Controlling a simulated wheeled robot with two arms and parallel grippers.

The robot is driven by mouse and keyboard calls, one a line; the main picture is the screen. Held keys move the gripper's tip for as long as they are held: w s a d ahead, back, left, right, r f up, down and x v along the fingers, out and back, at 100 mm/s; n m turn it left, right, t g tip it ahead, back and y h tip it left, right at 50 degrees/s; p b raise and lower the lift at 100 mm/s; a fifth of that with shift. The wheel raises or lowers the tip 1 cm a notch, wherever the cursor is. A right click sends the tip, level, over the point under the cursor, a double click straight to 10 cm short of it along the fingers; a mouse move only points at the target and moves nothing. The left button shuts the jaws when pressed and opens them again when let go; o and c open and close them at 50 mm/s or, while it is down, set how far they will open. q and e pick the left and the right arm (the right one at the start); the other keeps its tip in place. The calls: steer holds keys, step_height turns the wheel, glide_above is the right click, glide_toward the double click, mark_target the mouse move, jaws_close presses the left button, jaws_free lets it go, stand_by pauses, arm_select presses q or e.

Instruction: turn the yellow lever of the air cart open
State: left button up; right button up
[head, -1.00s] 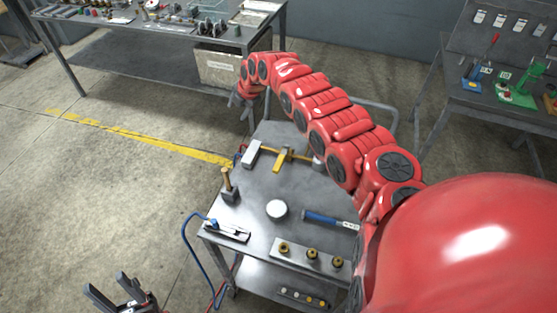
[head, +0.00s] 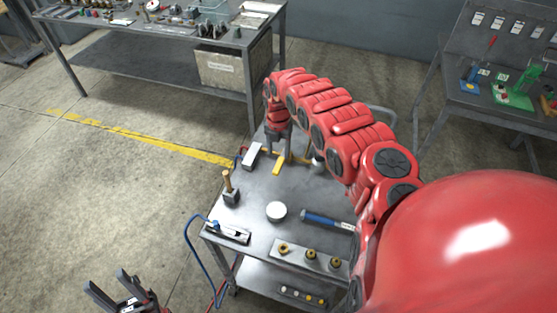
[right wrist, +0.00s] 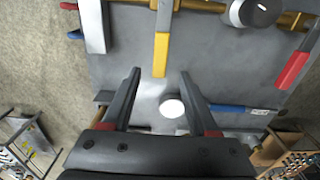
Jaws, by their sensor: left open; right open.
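The air cart (head: 262,190) is a grey metal cart. The yellow lever (head: 279,163) is at its far side, beside a pale block. In the right wrist view, the yellow lever (right wrist: 161,50) hangs down from a brass pipe, its lower end just ahead of the gap between my right fingers. My right gripper (right wrist: 158,84) is open and empty, apart from the lever. In the head view, my right gripper (head: 277,146) is by the lever's far end and partly hides the pipe. My left gripper (head: 105,282) is open and empty, left of the cart.
A red lever (right wrist: 296,68) and a round gauge-like part (right wrist: 254,12) sit on the right of the pipe. A workbench (head: 150,25) stands behind.

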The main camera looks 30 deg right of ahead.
mark_target(278, 165)
step_height(278, 165, down, 7)
steer(key=shift+r, duration=0.1)
stand_by(0.4)
jaws_close()
stand_by(1.3)
